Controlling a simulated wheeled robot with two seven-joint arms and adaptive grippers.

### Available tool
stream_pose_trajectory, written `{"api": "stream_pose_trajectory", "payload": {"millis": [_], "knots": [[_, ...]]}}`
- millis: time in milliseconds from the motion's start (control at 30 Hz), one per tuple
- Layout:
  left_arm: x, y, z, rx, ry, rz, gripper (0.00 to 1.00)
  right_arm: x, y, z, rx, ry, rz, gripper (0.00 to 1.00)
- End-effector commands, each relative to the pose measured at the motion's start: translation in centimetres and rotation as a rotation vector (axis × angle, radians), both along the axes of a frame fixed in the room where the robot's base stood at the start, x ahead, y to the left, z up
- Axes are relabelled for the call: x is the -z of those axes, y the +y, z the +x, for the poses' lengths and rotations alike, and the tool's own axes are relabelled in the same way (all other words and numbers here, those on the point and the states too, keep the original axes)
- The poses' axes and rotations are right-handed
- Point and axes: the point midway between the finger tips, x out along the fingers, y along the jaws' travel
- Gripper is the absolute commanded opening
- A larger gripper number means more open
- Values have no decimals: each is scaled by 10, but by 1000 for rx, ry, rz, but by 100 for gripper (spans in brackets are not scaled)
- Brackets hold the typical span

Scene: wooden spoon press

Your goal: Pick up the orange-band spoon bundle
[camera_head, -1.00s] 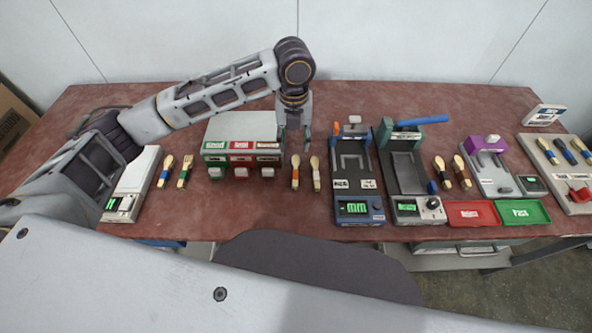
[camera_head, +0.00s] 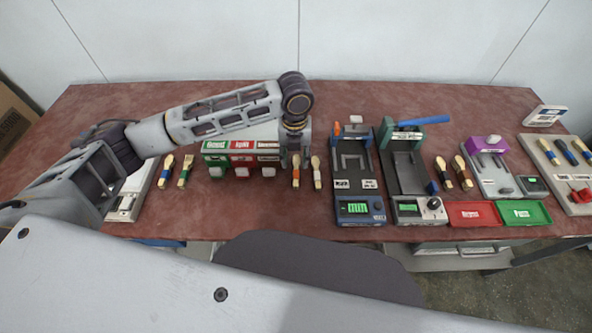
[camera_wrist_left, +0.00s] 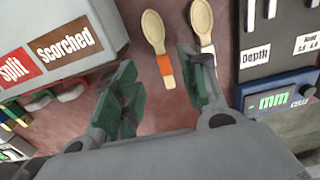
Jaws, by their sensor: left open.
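The orange-band spoon bundle (camera_head: 296,172) lies on the red-brown table, right of the sorting box. In the left wrist view the orange-band spoon bundle (camera_wrist_left: 158,50) shows pale wood with an orange band, between and beyond my fingers. My left gripper (camera_head: 295,158) is open and empty, hanging over the bundle's far end; in the left wrist view its green-padded fingers (camera_wrist_left: 160,95) are spread. A white-band spoon bundle (camera_head: 316,172) lies just right; in the left wrist view the right finger overlaps this white-band bundle (camera_wrist_left: 202,25). My right gripper is not in view.
The box labelled Split and Scorched (camera_head: 240,133) stands close left of my gripper. A depth gauge (camera_head: 352,180) with a display stands close right, then a press with a blue lever (camera_head: 423,121). Blue-band (camera_head: 166,170) and green-band (camera_head: 185,170) bundles lie farther left.

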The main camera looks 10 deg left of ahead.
Motion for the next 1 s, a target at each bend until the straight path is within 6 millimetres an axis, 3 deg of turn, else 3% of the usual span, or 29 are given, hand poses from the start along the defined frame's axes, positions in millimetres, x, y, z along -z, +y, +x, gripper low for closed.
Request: {"api": "stream_pose_trajectory", "payload": {"millis": [133,567,1000], "knots": [[9,0,0,0,1,-1,43,1,-1,2,0,-5,0,40],[12,0,0,1,0,0,43,0,-1,2,1,-8,0,40],[54,-3,1,1,1,1,43,1,-2,2,1,-7,0,40]]}}
